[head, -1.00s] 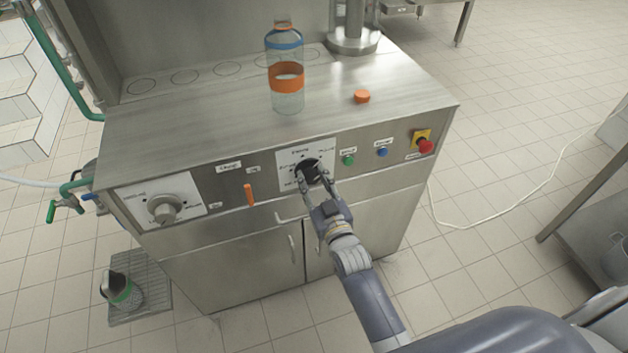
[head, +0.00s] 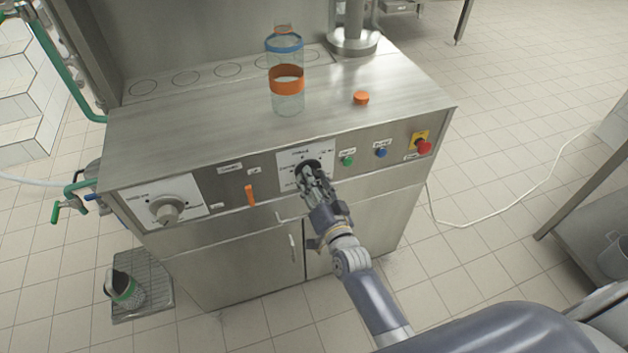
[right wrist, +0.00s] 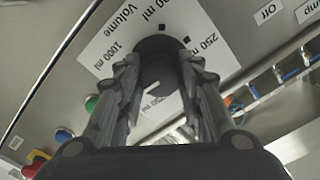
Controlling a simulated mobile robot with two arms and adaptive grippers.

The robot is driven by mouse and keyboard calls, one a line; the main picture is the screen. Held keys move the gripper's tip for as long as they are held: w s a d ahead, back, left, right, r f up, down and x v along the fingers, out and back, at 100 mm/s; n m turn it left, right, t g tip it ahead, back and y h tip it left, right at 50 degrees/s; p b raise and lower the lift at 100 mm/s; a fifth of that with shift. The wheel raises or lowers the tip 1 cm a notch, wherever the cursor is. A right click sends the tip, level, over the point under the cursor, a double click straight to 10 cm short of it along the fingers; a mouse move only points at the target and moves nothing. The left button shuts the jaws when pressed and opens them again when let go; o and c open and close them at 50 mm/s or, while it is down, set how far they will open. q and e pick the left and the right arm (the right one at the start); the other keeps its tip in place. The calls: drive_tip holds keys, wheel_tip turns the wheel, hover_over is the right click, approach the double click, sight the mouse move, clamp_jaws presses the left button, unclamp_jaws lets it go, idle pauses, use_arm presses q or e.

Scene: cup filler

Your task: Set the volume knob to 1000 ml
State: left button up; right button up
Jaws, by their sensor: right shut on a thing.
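The black volume knob (head: 308,163) sits on a white label plate (head: 291,158) on the front of the steel machine. My right gripper (head: 314,180) is shut on the knob, with one finger on each side. In the right wrist view the knob (right wrist: 157,50) shows between the fingers of the gripper (right wrist: 158,64). The plate (right wrist: 104,52) there reads "Volume", "1000 ml" and "250 ml"; other markings are partly hidden. A short white mark shows low on the knob between the fingers; which label it points to I cannot tell. My left gripper is not in view.
A grey dial (head: 167,211) and an orange lever (head: 251,195) are left of the knob. A green button (head: 347,160), a blue button (head: 381,152) and a red emergency stop (head: 424,147) are right. A bottle (head: 288,92) and orange cap (head: 361,98) stand on top.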

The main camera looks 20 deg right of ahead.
drive_tip(key=shift+m+b, duration=0.35)
drive_tip(key=shift+m, duration=3.45)
drive_tip(key=o, duration=1.1)
drive_tip(key=shift+c, duration=0.2)
drive_tip(key=s, duration=1.2)
drive_tip(key=shift+d, duration=0.2)
drive_tip(key=shift+f, duration=0.1)
